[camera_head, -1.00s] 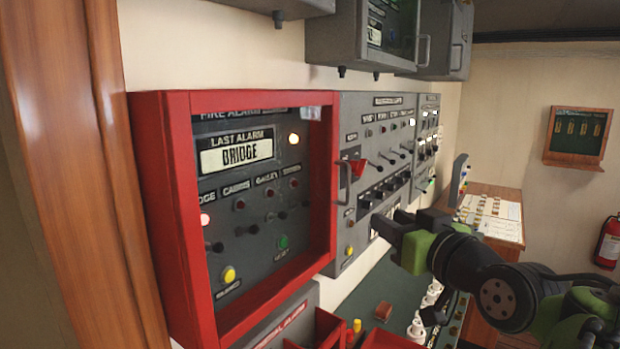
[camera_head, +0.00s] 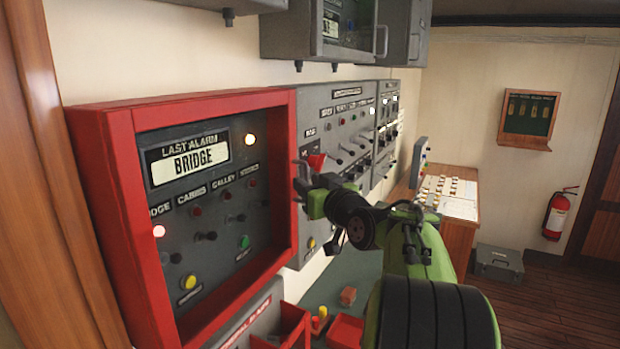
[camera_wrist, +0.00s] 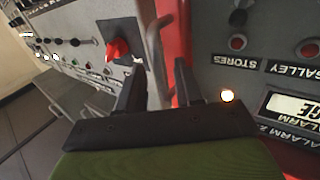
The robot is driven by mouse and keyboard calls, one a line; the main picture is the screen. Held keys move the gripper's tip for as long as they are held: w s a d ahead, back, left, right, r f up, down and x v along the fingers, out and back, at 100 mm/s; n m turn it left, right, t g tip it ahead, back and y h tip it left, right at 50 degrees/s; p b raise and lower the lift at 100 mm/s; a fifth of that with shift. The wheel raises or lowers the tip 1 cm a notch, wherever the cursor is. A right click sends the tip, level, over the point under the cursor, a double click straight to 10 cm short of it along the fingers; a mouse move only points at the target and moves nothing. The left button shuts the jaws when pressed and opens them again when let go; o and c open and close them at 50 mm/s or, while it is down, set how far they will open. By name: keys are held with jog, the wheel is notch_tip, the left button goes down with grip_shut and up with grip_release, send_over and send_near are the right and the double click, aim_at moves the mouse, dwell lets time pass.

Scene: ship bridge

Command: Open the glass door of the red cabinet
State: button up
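The red cabinet (camera_head: 130,195) hangs on the wall at left in the head view, and its glass door (camera_head: 215,190) looks shut over the alarm panel. In the wrist view the door's grey bar handle (camera_wrist: 154,42) stands beside the red frame (camera_wrist: 177,35). My gripper (camera_wrist: 161,72) is open, with its two dark fingers apart and the handle showing between their tips. I cannot tell whether either finger touches it. In the head view my gripper (camera_head: 304,186) is at the cabinet's right edge, and the handle there is hard to separate from the fingers.
A grey switch panel (camera_head: 345,110) with a red lever (camera_head: 317,161) adjoins the cabinet on the right. Grey wall boxes (camera_head: 345,30) hang above. Red bins (camera_head: 290,330) sit below.

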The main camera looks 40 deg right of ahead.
jog(key=shift+w+d, duration=0.1)
jog(key=shift+w, duration=0.05)
jog(key=shift+c, duration=1.2)
grip_shut()
jog(key=shift+f, duration=0.1)
